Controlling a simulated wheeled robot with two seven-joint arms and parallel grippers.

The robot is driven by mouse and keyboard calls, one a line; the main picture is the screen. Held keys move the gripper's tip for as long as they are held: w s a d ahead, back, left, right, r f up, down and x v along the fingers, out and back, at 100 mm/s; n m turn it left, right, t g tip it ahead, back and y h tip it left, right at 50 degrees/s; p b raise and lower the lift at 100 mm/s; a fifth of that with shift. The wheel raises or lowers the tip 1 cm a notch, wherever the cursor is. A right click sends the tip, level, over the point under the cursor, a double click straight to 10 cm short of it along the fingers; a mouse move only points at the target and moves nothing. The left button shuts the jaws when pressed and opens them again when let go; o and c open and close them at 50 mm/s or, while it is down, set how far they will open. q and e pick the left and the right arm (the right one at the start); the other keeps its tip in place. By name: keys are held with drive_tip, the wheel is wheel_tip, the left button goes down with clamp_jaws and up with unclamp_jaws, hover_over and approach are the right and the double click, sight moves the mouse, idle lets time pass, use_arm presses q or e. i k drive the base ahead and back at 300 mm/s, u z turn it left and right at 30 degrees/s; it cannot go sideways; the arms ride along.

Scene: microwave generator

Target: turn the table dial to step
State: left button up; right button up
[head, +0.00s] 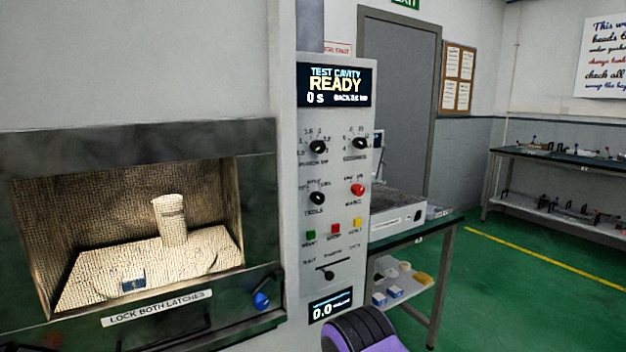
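The table dial (317,198) is a black round knob on the pale grey control panel (345,262), left column, second row, with a label under it that reads as TABLE. Small position marks sit above it, too small to read. I cannot tell which mark its pointer faces. A purple and black ribbed part, seemingly of my own arm, shows at the bottom centre, below the panel and apart from the dial. Neither gripper's fingers show.
Another black knob (318,147) sits above the dial, a red knob (358,189) to its right, and coloured buttons (335,229) below. The display (336,85) reads READY. Left is the cavity window (125,166) with a blue latch knob (261,300). A side table (440,224) stands right.

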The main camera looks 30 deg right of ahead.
sight(317, 198)
drive_tip(key=k, duration=1.05)
drive_tip(key=z, duration=1.1)
drive_tip(key=i, duration=1.2)
drive_tip(key=z, duration=0.05)
